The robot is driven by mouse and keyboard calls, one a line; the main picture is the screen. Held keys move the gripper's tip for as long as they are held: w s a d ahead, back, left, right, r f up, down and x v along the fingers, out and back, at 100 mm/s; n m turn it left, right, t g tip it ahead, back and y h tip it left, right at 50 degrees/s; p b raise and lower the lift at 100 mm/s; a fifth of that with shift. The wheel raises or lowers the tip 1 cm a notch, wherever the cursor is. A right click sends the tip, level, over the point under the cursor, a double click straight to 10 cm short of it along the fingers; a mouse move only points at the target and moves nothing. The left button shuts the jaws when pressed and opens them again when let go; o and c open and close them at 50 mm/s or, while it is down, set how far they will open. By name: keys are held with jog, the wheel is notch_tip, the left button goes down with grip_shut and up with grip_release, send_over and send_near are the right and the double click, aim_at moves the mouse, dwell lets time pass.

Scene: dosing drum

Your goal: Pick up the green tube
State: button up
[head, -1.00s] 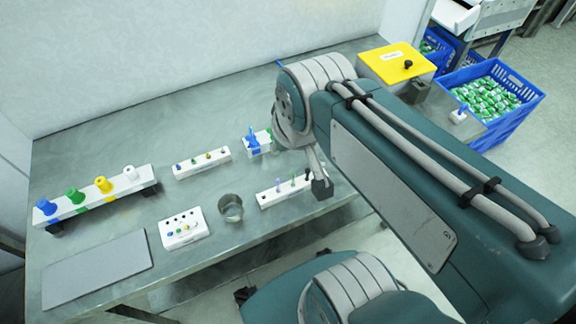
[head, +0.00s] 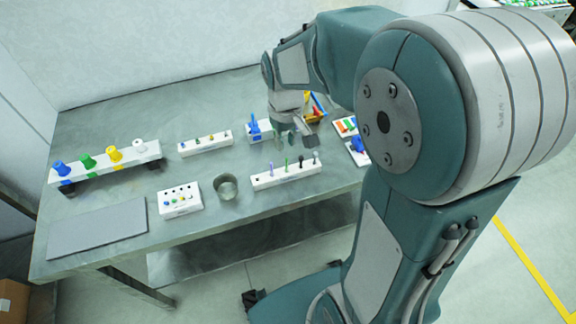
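A thin green tube (head: 286,166) stands upright in a white rack (head: 262,183) near the front right of the table. A purple tube (head: 271,169) stands to its left, and dark-topped ones (head: 316,158) stand to its right. My gripper (head: 303,138) hangs from the arm above and behind the right part of this rack, apart from the green tube in the picture. The gripper is small and partly hidden by its own wrist, so its opening is unclear. Nothing is visibly held.
A rack of blue, green (head: 87,161), yellow and white stoppers stands at left. A metal cup (head: 226,187) and a white button box (head: 180,199) stand left of the tube rack. A blue item (head: 254,130) stands behind it. Coloured pieces (head: 345,125) lie at right. A grey mat (head: 97,230) lies front left.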

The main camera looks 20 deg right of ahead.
aim_at(286, 165)
notch_tip(286, 165, down, 3)
jog(key=shift+a+f, duration=0.1)
jog(key=f, duration=0.5)
jog(key=shift+s+f, duration=0.15)
jog(key=shift+s, duration=0.2)
grip_shut()
